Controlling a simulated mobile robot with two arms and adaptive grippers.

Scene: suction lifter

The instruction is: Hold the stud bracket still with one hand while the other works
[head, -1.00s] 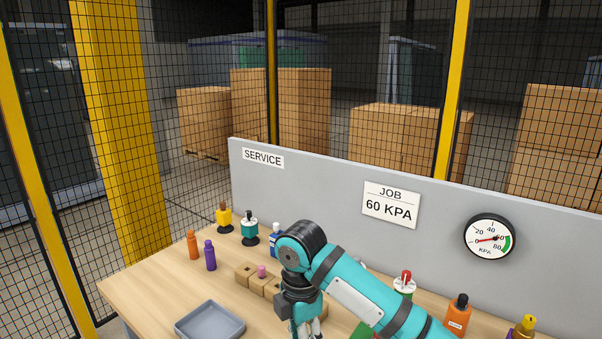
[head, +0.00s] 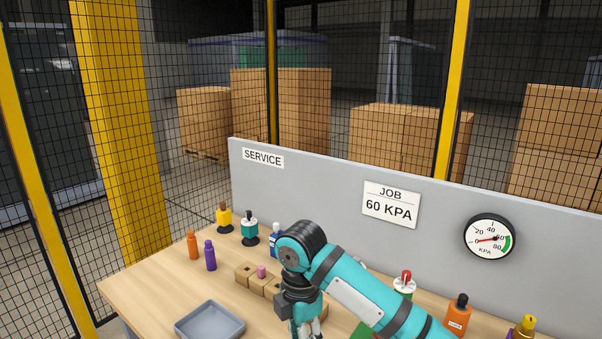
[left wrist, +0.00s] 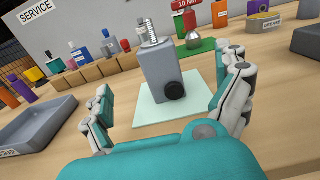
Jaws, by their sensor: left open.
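The stud bracket (left wrist: 165,72) shows in the left wrist view as a grey upright block with a round black knob on its front face and a silvery ribbed stud on top. It stands on a pale green mat (left wrist: 146,117). My left gripper (left wrist: 170,84) is open, its fingers spread to either side of the bracket in the picture, with no clear contact. The bracket is not visible there.
The gauge (head: 489,238) reads low, beside a sign (head: 391,204) saying JOB 60 KPA. The bench's left corner is clear.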

